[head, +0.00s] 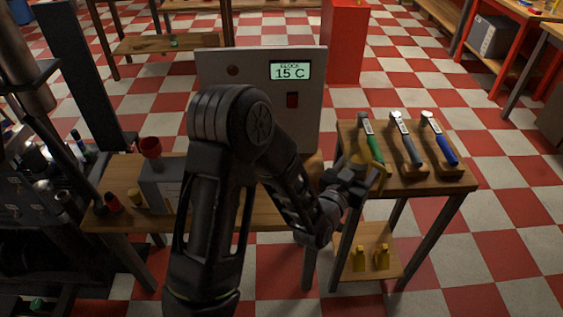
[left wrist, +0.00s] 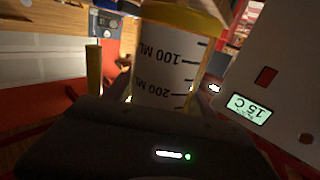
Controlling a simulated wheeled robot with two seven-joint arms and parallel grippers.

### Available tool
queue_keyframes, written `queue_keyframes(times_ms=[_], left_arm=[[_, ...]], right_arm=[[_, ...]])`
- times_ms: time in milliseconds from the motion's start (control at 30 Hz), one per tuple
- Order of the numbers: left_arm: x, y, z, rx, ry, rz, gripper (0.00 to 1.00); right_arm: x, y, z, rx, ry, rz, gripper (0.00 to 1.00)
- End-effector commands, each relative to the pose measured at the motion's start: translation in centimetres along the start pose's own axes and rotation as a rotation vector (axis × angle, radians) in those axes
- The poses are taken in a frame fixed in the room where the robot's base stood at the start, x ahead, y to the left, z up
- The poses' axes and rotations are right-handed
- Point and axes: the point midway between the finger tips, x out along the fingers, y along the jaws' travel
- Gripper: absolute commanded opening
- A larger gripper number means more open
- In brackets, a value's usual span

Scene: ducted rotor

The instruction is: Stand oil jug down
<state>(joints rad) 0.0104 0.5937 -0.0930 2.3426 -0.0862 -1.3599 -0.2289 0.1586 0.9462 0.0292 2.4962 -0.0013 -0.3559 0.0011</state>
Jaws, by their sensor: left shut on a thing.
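The oil jug (left wrist: 165,68) fills the upper middle of the left wrist view. It is pale and clear-walled, with a yellow rim and black 100 ML and 200 ML marks. In the head view a yellow part of the jug (head: 378,172) shows by the gripper. The jug's base is hidden, so I cannot tell whether it touches the table. My right gripper is out of view.
Three tools, green (head: 370,140), grey (head: 405,140) and blue (head: 440,142), lie on wooden rests on that table. A red funnel (head: 151,147) tops a grey box.

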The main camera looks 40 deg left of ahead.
Motion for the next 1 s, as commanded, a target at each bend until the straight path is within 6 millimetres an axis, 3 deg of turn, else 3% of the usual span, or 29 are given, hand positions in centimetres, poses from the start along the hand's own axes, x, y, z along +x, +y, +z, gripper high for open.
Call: queue_keyframes(times_ms=[233,433,600,800,1000], left_arm=[[0.6,-2.6,2.1,0.006,0.009,-0.046,0.00],[1.3,-8.2,5.5,0.020,0.015,-0.139,0.00],[1.1,-14.5,8.6,0.032,0.020,-0.241,0.00],[-0.1,-20.8,10.9,0.043,0.024,-0.345,0.00],[-1.3,-24.2,11.6,0.047,0.023,-0.401,0.00]], right_arm=[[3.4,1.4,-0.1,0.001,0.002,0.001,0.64],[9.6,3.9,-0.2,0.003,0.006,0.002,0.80],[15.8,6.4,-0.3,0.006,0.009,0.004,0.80],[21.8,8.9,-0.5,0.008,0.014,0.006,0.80],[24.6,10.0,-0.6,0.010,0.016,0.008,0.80]])
